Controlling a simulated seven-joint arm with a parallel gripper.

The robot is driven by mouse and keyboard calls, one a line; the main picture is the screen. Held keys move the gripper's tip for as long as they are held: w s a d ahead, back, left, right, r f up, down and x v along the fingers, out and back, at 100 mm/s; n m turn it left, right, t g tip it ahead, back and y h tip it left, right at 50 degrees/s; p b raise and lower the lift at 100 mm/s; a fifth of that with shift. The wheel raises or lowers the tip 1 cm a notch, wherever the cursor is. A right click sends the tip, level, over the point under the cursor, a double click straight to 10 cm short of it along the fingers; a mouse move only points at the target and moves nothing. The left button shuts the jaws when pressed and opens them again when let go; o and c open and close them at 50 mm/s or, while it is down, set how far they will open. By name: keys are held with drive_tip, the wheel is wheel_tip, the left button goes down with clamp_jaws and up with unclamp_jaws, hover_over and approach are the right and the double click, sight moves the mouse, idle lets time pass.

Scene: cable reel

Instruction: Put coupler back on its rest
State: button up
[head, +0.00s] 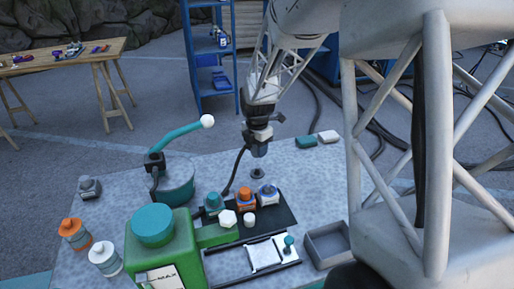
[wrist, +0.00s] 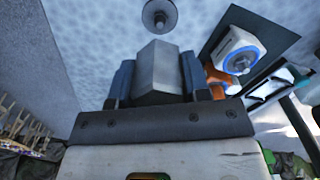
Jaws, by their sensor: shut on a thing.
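My gripper (head: 259,146) is above the back part of the table in the head view, pointing down. In the wrist view its two dark fingers (wrist: 158,82) are shut on a grey block-shaped coupler (wrist: 158,68). A black cable (head: 236,170) hangs from the gripper toward the table. A small round stand with a central pin, seemingly the rest (head: 257,173), is on the table just below the gripper. It also shows beyond the coupler in the wrist view (wrist: 159,15), apart from it. The coupler is hard to make out in the head view.
A teal reel (head: 175,184) with a white-knobbed crank (head: 207,121) stands left. A dark mat (head: 286,214) holds teal, orange and blue-white parts near the rest.

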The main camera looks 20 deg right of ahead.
sight(257, 169)
drive_tip(key=shift+f, duration=0.1)
drive_tip(key=shift+f, duration=4)
drive_tip(key=o, duration=1.2)
drive_tip(key=shift+c, duration=0.2)
drive_tip(key=shift+r, duration=0.1)
drive_tip(key=shift+r, duration=3.8)
